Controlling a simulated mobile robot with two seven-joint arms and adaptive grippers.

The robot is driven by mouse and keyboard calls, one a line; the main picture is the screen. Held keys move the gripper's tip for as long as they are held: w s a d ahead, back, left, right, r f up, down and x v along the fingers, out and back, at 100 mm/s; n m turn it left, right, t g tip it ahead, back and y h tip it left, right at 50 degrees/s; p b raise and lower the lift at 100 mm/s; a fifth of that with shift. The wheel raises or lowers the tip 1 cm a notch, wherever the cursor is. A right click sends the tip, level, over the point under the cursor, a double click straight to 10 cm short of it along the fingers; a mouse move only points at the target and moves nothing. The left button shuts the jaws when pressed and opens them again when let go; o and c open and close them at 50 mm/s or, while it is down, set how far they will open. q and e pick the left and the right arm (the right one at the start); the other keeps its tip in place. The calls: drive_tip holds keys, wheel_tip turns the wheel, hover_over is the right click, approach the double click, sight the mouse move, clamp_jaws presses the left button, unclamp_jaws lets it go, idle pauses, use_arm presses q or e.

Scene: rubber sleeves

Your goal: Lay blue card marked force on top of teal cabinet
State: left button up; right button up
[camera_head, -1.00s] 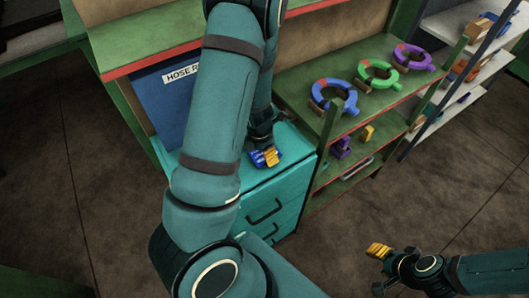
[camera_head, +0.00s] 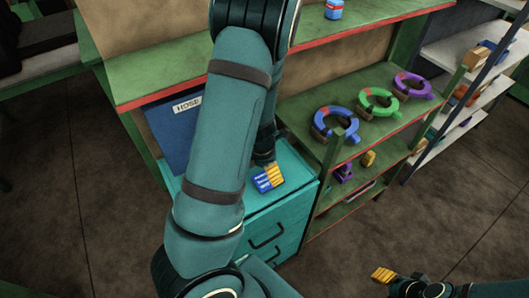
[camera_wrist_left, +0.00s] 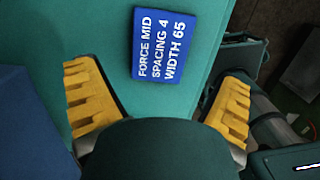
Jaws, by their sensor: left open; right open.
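The blue card (camera_head: 263,183) with white lettering lies on the teal cabinet (camera_head: 292,197), near its front right corner. In the left wrist view the card (camera_wrist_left: 165,45) reads "FORCE MID, SPACING 4, WIDTH 65" and rests on the teal top. My left gripper (camera_wrist_left: 160,98) is open, its yellow fingers apart on either side of the view, with the card beyond them and untouched. In the head view my left gripper (camera_head: 273,173) is just behind the card, partly hidden by my arm. My right gripper (camera_head: 384,274) is open and empty at the lower right, away from the cabinet.
The green shelf (camera_head: 313,103) to the right carries blue, green and purple rings. A white shelf unit (camera_head: 446,62) stands farther right. Bare floor is in front.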

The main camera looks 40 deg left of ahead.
sight(265, 180)
use_arm(q)
wheel_tip(265, 180, up, 7)
drive_tip(key=p, duration=0.1)
drive_tip(key=shift+s+p, duration=0.35)
drive_tip(key=shift+s, duration=0.05)
use_arm(e)
drive_tip(key=shift+r, duration=1.35)
use_arm(q)
drive_tip(key=d+f+m, duration=0.1)
drive_tip(key=f+m, duration=0.1)
drive_tip(key=m, duration=0.1)
drive_tip(key=s+d+f+m, duration=0.1)
drive_tip(key=d+f+m, duration=0.1)
drive_tip(key=m, duration=0.1)
drive_tip(key=d+f+m+g, duration=0.1)
drive_tip(key=d+f+m, duration=0.1)
drive_tip(key=m, duration=0.2)
drive_tip(key=shift+s+f, duration=0.25)
drive_tip(key=shift+s, duration=0.15)
drive_tip(key=d+f+m+t+h, duration=0.1)
drive_tip(key=d+f+m, duration=0.1)
drive_tip(key=d+m, duration=0.7)
drive_tip(key=d+f+m+h, duration=0.2)
drive_tip(key=d+m, duration=0.7)
drive_tip(key=m, duration=0.2)
drive_tip(key=shift+s+d+f+m+t+h, duration=0.3)
drive_tip(key=shift+s+d+f+t, duration=0.05)
drive_tip(key=shift+d+t, duration=0.05)
